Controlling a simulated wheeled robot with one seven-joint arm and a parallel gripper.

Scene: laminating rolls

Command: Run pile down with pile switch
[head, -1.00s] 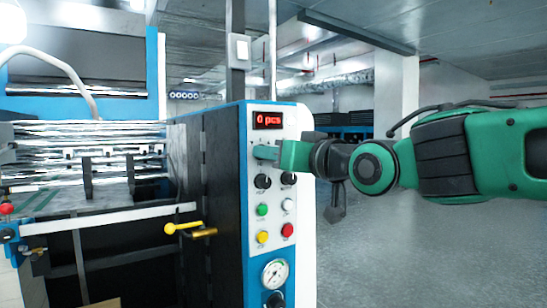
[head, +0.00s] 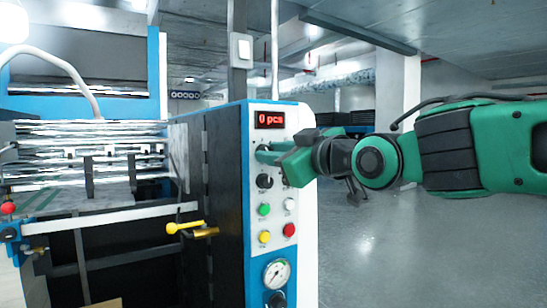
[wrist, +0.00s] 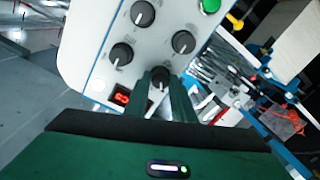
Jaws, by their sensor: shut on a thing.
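The control panel (head: 276,225) is a white face on a blue and black cabinet, with a red display (head: 269,119) reading "0 pcs". My green gripper (head: 266,153) reaches in from the right to the upper-left knob below the display. In the wrist view, its two fingers (wrist: 160,82) are shut on that black knob (wrist: 159,74), one on each side. Another black knob (head: 264,181) sits just below it. Two more knobs of the right column show in the wrist view (wrist: 121,53). The knob labels are too small to read, so I cannot tell which is the pile switch.
Below the knobs are green (head: 264,209), white, yellow and red (head: 289,230) buttons and a gauge (head: 276,273). The floor (head: 400,260) at right is clear.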

